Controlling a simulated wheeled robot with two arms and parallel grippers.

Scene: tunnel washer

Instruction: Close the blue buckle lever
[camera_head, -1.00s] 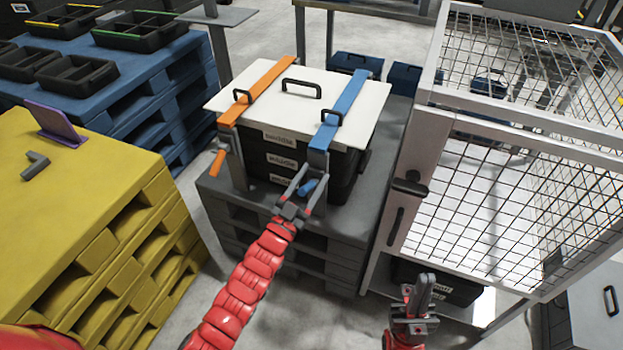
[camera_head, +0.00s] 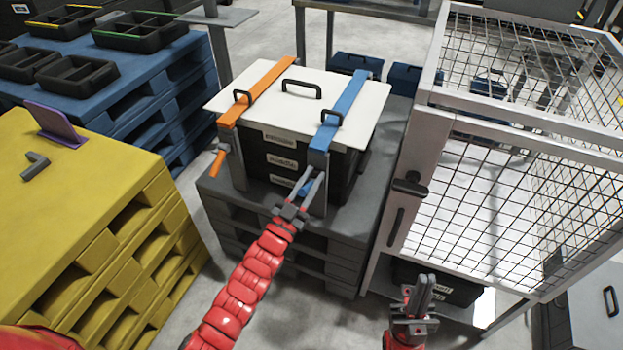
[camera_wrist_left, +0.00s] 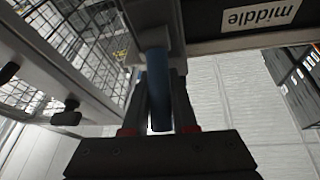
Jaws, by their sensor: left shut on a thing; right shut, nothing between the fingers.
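The blue strap (camera_head: 345,100) runs over the white lid (camera_head: 265,90) of the stacked black boxes. Its blue buckle lever (camera_head: 305,187) sits low on the grey buckle plate (camera_head: 319,172) at the front, partly hidden by my fingers. My left gripper (camera_head: 313,182) is shut on the lever. In the left wrist view the blue lever (camera_wrist_left: 158,95) lies between the two fingers. My right gripper (camera_head: 419,292) is shut and empty, at the lower right in front of the cage.
An orange strap (camera_head: 262,90) with an orange lever (camera_head: 217,163) is on the left of the lid. The boxes stand on a grey pallet stack (camera_head: 290,245). A mesh cage (camera_head: 480,200) stands close on the right; a yellow pallet stack (camera_head: 90,200) is on the left.

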